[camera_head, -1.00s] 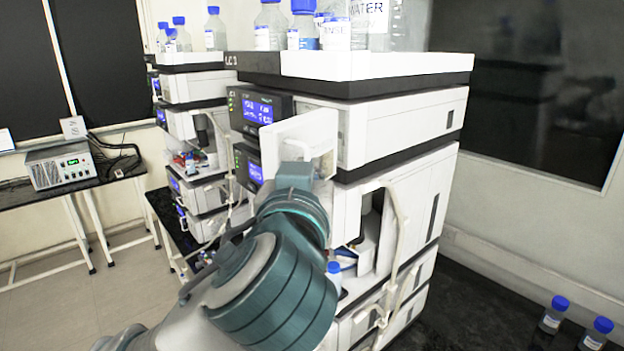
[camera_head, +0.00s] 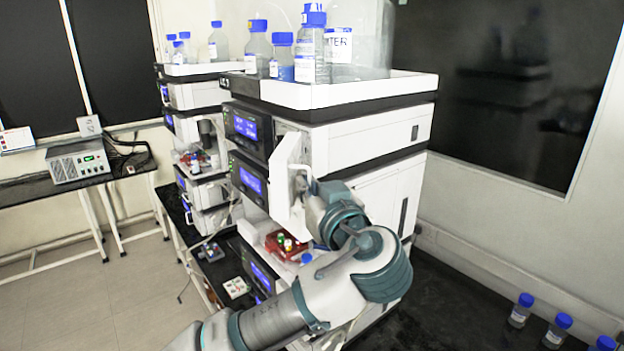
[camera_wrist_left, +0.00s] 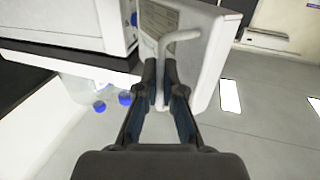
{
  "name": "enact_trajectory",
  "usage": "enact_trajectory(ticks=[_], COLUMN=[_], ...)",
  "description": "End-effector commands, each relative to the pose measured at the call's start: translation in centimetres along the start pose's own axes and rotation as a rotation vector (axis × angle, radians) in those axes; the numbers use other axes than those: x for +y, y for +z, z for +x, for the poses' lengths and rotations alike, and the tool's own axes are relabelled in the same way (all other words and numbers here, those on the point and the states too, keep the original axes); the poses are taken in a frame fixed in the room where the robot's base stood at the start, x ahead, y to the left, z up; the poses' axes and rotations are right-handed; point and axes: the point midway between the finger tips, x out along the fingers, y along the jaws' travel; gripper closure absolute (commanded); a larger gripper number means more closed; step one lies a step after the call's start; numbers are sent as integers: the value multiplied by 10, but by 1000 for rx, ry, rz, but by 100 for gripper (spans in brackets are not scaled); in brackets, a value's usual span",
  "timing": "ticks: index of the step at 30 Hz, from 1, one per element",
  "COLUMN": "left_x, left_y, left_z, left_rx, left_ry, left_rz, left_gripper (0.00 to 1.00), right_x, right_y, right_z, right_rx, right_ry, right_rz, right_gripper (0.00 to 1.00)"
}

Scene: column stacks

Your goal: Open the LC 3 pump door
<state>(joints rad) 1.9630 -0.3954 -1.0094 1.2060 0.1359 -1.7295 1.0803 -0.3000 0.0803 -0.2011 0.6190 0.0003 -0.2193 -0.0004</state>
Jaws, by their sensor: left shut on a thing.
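The pump door (camera_head: 285,178) is a white panel near the top of the nearest instrument stack. It stands out from the stack's front, swung open at least partway. My left gripper (camera_head: 306,187) is at the door's right side in the head view, partly hidden by its own wrist. In the left wrist view, the gripper (camera_wrist_left: 163,75) is shut on the door's white bar handle (camera_wrist_left: 181,36), with the door panel (camera_wrist_left: 207,62) beside it. My right gripper is in neither view.
Bottles with blue caps (camera_head: 312,52) stand in the white top tray (camera_head: 300,97). Blue-lit displays (camera_head: 246,127) are left of the door. A second stack (camera_head: 190,97) stands behind. Loose bottles (camera_head: 558,330) stand on the black bench (camera_head: 440,290), which has clear room.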

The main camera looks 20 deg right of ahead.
Motion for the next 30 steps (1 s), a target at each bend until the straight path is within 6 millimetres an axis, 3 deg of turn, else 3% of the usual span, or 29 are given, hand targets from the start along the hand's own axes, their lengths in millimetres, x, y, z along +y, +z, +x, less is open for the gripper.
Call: enact_trajectory(ticks=[15, 18, 30], left_x=[0, 2, 3], left_y=[0, 0, 0], left_z=[1, 1, -5], left_rx=[1, 1, 2], left_ry=[-18, -17, -15], left_rz=[2, 3, 2], left_gripper=[100, 70, 68], right_x=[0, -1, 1], right_y=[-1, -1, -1], right_z=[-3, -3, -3], right_rx=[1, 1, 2], right_ry=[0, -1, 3], right_rz=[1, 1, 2], right_gripper=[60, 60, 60])
